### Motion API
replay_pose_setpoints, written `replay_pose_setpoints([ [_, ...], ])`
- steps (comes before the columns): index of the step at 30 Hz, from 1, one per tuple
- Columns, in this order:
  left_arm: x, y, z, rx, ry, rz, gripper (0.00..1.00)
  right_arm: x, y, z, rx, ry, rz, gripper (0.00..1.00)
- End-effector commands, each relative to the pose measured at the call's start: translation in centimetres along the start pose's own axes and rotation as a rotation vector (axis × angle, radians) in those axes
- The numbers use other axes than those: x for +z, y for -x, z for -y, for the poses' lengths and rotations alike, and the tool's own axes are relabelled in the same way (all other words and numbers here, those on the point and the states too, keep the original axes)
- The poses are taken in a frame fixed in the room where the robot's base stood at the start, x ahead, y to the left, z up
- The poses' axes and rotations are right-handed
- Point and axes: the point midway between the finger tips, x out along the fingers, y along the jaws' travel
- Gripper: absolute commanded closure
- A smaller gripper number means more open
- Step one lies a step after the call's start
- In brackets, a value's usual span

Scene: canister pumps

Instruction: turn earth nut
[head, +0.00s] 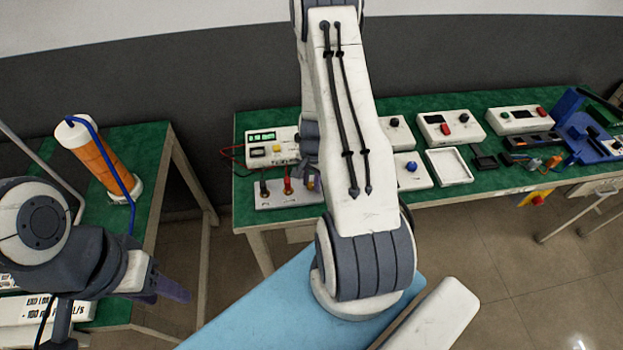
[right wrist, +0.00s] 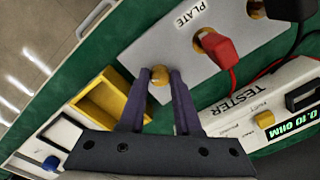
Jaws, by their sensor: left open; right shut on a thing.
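The earth nut (right wrist: 160,76) is a small brass-coloured knob on the white panel marked PLATE (right wrist: 220,55). My right gripper (right wrist: 160,85) is shut on the nut, one purple finger on each side of it. The finger sides hide part of the nut. In the head view the panel (head: 268,203) stands at the front of the green bench, and my right arm hides its right end and most of the right gripper. My left gripper (head: 172,290) is open and empty at the lower left, near the left bench.
A red clip (right wrist: 218,48) and a black clip sit on other panel posts, with leads to the tester (right wrist: 285,105), which reads 0.10 OHM. A yellow tray (right wrist: 105,103) lies beside the panel. An orange canister (head: 97,157) stands on the left bench.

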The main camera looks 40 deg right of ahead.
Motion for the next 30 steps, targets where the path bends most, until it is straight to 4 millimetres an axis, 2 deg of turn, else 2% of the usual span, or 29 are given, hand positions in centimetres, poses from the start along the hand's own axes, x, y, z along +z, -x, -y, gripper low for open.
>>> replay_pose_setpoints([
  [16,-0.01,0.19,-0.01,0.0,0.0,0.0,0.5,-0.09,0.07,0.09,-0.002,-0.023,-0.003,1.0],
  [17,-0.01,0.19,-0.01,0.0,0.0,0.0,0.5,-0.09,0.07,0.09,-0.002,-0.023,-0.003,0.57],
  [18,-0.01,0.19,-0.01,0.0,0.0,0.0,0.5,-0.08,0.07,0.09,-0.002,-0.023,-0.003,0.41],
  [19,-0.01,0.19,-0.01,0.0,0.0,0.0,0.5,-0.08,0.07,0.08,-0.002,-0.023,-0.003,0.38],
  [30,-0.02,0.43,-0.03,0.0,0.0,0.0,0.5,-0.04,0.6,0.06,-0.002,-0.022,-0.002,0.38],
])
